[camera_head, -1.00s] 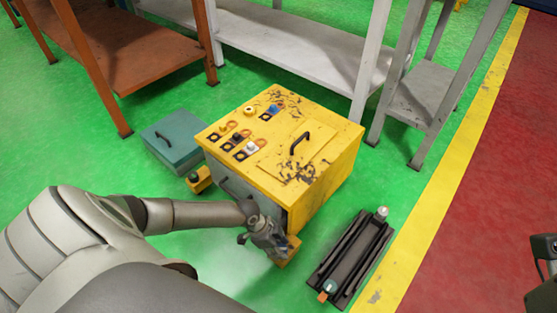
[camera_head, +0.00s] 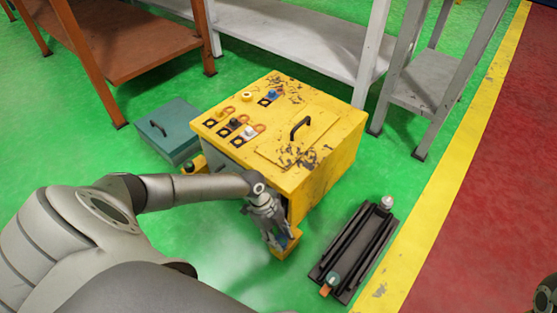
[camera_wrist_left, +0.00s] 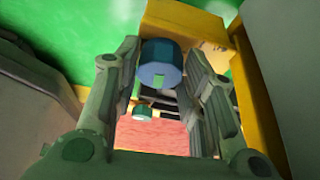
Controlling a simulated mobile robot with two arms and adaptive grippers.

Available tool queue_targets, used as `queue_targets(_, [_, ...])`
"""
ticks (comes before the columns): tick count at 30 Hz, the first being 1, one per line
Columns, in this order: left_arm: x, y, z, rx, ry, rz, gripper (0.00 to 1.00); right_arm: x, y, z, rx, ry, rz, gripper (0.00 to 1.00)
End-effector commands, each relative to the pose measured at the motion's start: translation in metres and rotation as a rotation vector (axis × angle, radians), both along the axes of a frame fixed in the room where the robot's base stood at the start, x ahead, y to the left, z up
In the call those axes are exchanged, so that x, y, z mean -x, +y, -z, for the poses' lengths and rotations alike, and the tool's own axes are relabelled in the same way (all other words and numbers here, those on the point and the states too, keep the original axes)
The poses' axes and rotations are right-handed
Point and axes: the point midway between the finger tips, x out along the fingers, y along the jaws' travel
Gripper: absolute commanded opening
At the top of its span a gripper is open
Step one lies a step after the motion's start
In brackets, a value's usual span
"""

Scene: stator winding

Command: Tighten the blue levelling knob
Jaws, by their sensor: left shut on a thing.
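The yellow machine box (camera_head: 335,170) stands on the green floor, with a small yellow foot bracket (camera_head: 282,253) at its lower front corner. My left gripper (camera_head: 280,240) reaches down in front of the box to this bracket. In the left wrist view the blue levelling knob (camera_wrist_left: 162,60) is a round blue cylinder with a small green mark, between the two fingers of my left gripper (camera_wrist_left: 163,75). The gripper is shut on the knob. In the head view the fingers mostly hide the knob. A dark part of my right gripper (camera_head: 547,296) shows at the right edge; its fingers are unclear.
A teal box (camera_head: 168,128) with a black handle stands left of the yellow box. A dark rail unit (camera_head: 352,250) lies on the floor to the right. Shelves (camera_head: 300,32) stand behind. The green floor at front left is clear.

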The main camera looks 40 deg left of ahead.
Motion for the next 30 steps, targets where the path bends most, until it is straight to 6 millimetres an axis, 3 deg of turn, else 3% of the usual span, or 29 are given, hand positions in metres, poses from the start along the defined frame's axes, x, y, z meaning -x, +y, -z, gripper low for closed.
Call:
queue_targets(11, [0.0000, -0.0054, -0.0031, 0.012, 0.001, 0.007, 0.14, 0.0003, 0.0002, -0.0013, 0.000, -0.002, 0.000, 0.40])
queue_targets(12, [0.0000, -0.0055, -0.0030, 0.012, 0.001, 0.007, 0.43, 0.0002, 0.0002, -0.0013, 0.001, -0.001, 0.000, 0.40])
queue_targets(16, [0.0000, -0.0039, -0.0023, 0.009, 0.001, 0.005, 0.60, 0.0003, 0.0002, -0.0011, -0.001, -0.002, 0.000, 0.40])
queue_targets(30, [0.0001, -0.0013, -0.0008, 0.003, 0.000, 0.002, 0.60, 0.0010, -0.0006, -0.0005, -0.001, -0.003, 0.001, 0.40])
